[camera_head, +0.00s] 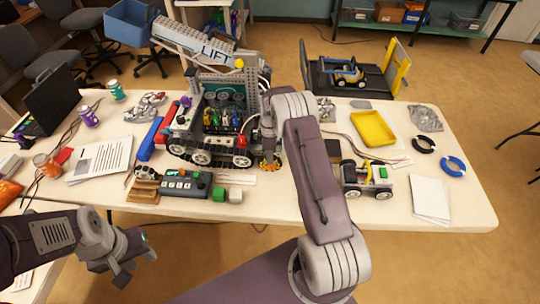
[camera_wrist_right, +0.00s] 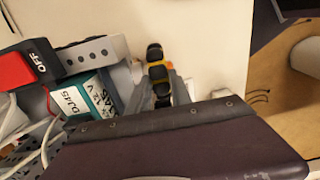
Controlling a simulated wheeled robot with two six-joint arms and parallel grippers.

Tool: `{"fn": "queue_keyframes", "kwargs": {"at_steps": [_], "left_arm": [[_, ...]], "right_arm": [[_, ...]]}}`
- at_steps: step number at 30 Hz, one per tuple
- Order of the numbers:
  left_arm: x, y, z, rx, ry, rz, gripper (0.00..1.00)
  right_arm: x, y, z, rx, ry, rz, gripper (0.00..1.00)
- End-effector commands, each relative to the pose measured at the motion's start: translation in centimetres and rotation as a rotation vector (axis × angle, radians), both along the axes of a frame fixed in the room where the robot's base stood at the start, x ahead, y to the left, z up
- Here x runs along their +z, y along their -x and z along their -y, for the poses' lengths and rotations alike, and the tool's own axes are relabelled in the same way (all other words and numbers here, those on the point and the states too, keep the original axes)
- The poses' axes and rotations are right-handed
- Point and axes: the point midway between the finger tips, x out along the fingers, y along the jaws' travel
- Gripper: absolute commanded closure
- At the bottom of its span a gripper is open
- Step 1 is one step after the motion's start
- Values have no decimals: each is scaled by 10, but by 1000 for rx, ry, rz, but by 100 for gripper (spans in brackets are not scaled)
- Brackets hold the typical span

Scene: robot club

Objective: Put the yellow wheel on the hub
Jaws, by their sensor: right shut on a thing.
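The yellow wheel (camera_head: 268,164) shows low beside the right end of the big club robot (camera_head: 222,146). In the right wrist view a yellow-orange bit of the wheel (camera_wrist_right: 155,69) shows between the dark fingertips. My right gripper (camera_head: 268,148) points down and is shut on the wheel. In the right wrist view the gripper (camera_wrist_right: 160,76) is partly covered by my arm cover. I cannot make out the hub, nor whether the wheel touches it. The robot has white-rimmed wheels along its near side. My left gripper (camera_head: 136,266) is empty, apart from the table's front edge, with its fingers spread.
A control box (camera_head: 186,186) and green and white blocks lie in front of the robot. A small wheeled cart (camera_head: 366,178), a yellow tray (camera_head: 372,128) and black and blue rings stand to the right. The bare white tabletop (camera_head: 275,205) is free near the front edge.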

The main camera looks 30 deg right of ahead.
Motion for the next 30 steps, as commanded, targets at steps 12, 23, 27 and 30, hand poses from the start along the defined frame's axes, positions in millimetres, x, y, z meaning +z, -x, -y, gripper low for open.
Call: {"fn": "queue_keyframes", "kwargs": {"at_steps": [12, 23, 27, 30], "left_arm": [[-2, 0, 0, 0, 0, 0, 64], [-4, 0, 0, 0, 0, 0, 64], [-4, 0, 0, 0, 0, 0, 64], [-4, 0, 0, 0, 0, 0, 64]], "right_arm": [[3, -10, 6, 0, 9, 24, 100], [5, -17, 11, -1, 11, 26, 100], [6, -18, 12, -1, 13, 26, 100], [6, -18, 12, -1, 13, 26, 67]]}}
